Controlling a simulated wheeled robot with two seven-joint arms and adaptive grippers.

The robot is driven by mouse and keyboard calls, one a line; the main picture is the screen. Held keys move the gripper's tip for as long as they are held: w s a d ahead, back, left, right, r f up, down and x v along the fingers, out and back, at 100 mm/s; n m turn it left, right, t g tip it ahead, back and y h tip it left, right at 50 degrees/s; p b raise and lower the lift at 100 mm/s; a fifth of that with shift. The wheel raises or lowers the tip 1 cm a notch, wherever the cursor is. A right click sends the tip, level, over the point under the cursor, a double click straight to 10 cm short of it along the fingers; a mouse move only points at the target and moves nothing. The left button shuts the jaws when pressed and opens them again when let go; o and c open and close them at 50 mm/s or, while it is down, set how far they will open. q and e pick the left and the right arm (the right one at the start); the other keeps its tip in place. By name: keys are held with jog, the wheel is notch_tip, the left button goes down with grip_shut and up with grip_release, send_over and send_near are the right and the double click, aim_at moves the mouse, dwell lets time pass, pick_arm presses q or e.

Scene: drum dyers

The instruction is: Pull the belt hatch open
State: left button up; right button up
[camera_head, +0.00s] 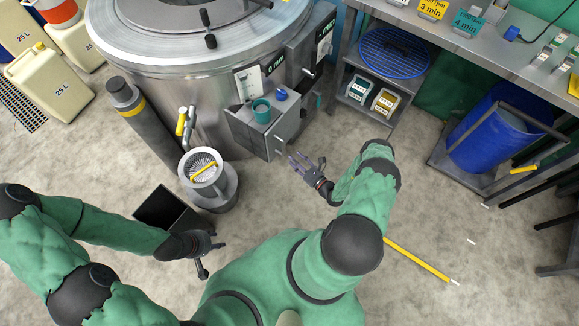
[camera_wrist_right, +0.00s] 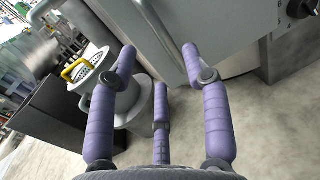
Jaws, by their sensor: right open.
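A grey metal box (camera_head: 270,130) juts from the side of the steel drum machine and looks like the belt hatch. Its front panel (camera_wrist_right: 220,25) and bar handle (camera_wrist_right: 160,25) fill the upper part of the right wrist view. The panel looks shut. My right gripper (camera_head: 304,161) is open and empty, just right of the box's handle side. In the right wrist view its purple fingers (camera_wrist_right: 160,62) are spread, with the handle seen between and beyond the tips; I cannot tell the remaining gap. My left gripper (camera_head: 208,247) hangs low at the left, its fingers unclear.
A teal cup (camera_head: 261,111) and a blue item (camera_head: 281,95) sit on top of the box. A grey strainer pot with a yellow handle (camera_head: 207,178) and a black bin (camera_head: 168,208) stand left. A shelf trolley (camera_head: 370,115) stands right. The floor below the box is clear.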

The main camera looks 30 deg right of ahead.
jog(key=shift+s+a+r+n+g+y+p, duration=0.15)
jog(key=shift+s+a+n+g+y, duration=0.15)
jog(key=shift+a+y, duration=0.35)
jog(key=shift+s+a+r+n+g+y+p, duration=0.15)
jog(key=shift+s+a+n+y, duration=0.2)
jog(key=shift+a, duration=0.55)
jog(key=shift+s+a+r+n+g+y+p, duration=0.15)
jog(key=shift+s+a+n+g+y, duration=0.15)
jog(key=shift+a+y, duration=0.4)
jog(key=shift+w, duration=0.1)
